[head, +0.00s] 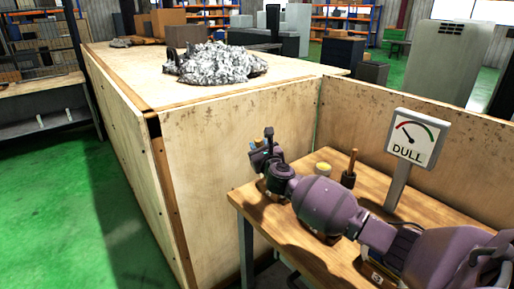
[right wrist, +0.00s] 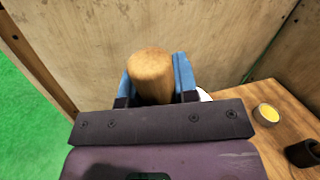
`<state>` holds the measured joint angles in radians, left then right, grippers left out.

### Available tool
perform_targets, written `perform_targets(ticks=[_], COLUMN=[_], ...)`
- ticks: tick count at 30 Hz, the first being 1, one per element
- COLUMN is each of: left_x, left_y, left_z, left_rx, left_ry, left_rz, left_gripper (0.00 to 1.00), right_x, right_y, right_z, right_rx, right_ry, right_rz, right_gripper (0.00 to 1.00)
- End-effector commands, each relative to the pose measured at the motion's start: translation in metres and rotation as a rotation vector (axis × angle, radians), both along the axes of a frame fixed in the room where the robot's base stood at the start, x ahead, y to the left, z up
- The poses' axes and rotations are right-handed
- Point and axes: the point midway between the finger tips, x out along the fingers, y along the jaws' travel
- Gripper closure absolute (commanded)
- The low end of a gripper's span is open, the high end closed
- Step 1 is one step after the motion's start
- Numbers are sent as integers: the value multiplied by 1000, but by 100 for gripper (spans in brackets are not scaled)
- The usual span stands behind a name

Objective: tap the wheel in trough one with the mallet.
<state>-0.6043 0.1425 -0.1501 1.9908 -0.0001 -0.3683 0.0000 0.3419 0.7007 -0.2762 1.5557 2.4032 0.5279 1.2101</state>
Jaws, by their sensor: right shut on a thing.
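My right gripper (head: 264,148) reaches over the far left end of the wooden table, its arm coming from the right in the head view. In the right wrist view its blue fingers (right wrist: 157,82) are shut on a round wooden piece, which I take for the mallet (right wrist: 151,66). Its end faces the camera, and the rest of it is hidden. A small part of a white thing (right wrist: 205,95) shows behind the right finger; I cannot tell what it is. I cannot make out the wheel or trough one in either view. My left gripper is not in view.
On the table (head: 257,205) stand a yellow-topped tin (head: 323,168), a dark pot (head: 348,180) with a wooden handle in it, and a gauge sign reading DULL (head: 412,138). Plywood walls (head: 235,135) close in behind and left. A grey metallic heap (head: 215,65) lies beyond on plywood.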

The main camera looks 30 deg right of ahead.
Motion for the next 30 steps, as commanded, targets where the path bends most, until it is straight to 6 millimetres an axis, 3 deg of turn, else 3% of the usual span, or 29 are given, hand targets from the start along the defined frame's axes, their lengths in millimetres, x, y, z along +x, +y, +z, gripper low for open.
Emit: perform_targets(ticks=[30], left_x=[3], left_y=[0], left_z=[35], left_rx=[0], left_ry=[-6], left_rz=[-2], left_gripper=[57], right_x=[-5], right_y=[69], right_z=[1], right_rx=[0], right_ry=[-1], right_rz=[-1], right_gripper=[100])
